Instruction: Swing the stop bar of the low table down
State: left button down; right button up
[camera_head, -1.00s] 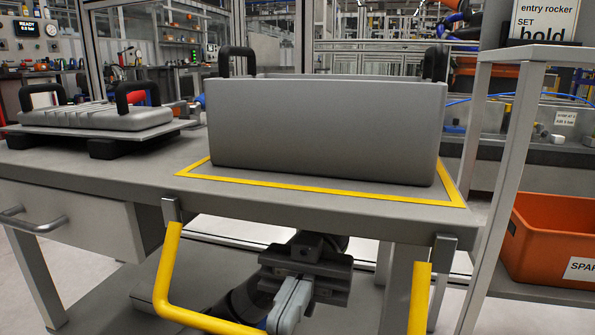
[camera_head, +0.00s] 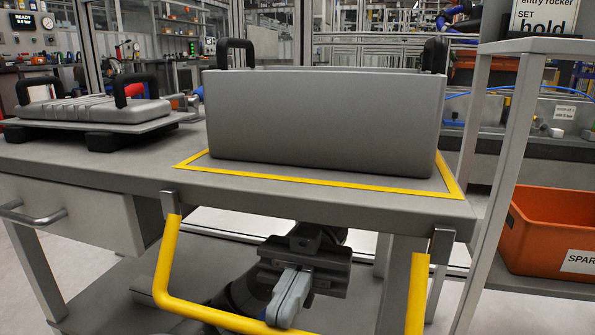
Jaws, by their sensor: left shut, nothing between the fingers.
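The yellow stop bar (camera_head: 166,258) is a U-shaped tube on two metal brackets at the front edge of the low table (camera_head: 110,170). Its side arms run downward in the picture, and its cross part lies low, partly cut off by the lower picture edge. My left gripper (camera_head: 281,316) is under the table top, between the bar's side arms. Its grey fingers are shut with nothing between them. Their tips overlap the cross part in the picture; I cannot tell whether they touch it. My right gripper is not in view.
A grey bin (camera_head: 325,122) with black handles stands inside a yellow outline (camera_head: 320,184) on the table. A ribbed grey case (camera_head: 95,112) lies at the left above a drawer (camera_head: 70,215). An orange crate (camera_head: 552,232) sits on the rack at the right.

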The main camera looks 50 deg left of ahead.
pick_arm(q)
jog(key=v, duration=1.2)
dwell(0.6)
